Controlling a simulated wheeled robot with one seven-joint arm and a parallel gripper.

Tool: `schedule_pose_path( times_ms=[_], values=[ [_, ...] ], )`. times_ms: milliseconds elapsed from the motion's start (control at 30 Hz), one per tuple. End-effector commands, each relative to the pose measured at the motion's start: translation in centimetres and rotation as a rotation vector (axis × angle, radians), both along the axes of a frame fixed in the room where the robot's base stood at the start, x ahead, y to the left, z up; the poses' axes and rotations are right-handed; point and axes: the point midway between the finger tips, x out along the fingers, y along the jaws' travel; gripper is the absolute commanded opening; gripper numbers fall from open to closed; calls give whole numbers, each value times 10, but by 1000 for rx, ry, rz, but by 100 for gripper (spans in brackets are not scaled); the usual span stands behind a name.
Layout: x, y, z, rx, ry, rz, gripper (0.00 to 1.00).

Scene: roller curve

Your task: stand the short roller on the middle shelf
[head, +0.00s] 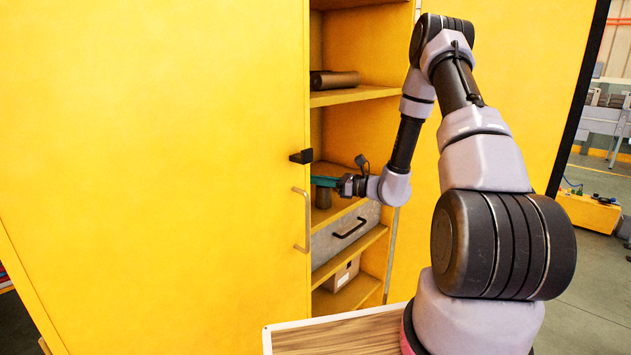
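A short dark roller (323,198) is upright at the middle shelf (345,207) of the yellow cabinet, close behind the door's edge. Its lower end appears at the shelf surface; I cannot tell whether it bears its weight there. My gripper (324,182) reaches into this compartment from the right, with teal fingers level at the roller's upper end. The fingertips are partly hidden by the door edge, so I cannot see whether they close on the roller.
Another dark roller (335,80) lies on the shelf above. A grey drawer (345,232) sits under the middle shelf, and a box (342,275) is lower down. The yellow door (160,170) covers the left side. A wood-topped surface (340,335) is in front.

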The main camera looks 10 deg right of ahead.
Motion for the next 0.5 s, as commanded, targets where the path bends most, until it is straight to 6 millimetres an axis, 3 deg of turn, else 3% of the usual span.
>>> schedule_pose_path(
  times_ms=[200,233,300,500],
  values=[
    [0,0,-3,1,0,0,0],
    [0,0,-3,1,1,0,25],
    [0,0,-3,1,1,0,44],
    [0,0,-3,1,1,0,44]
  ],
)
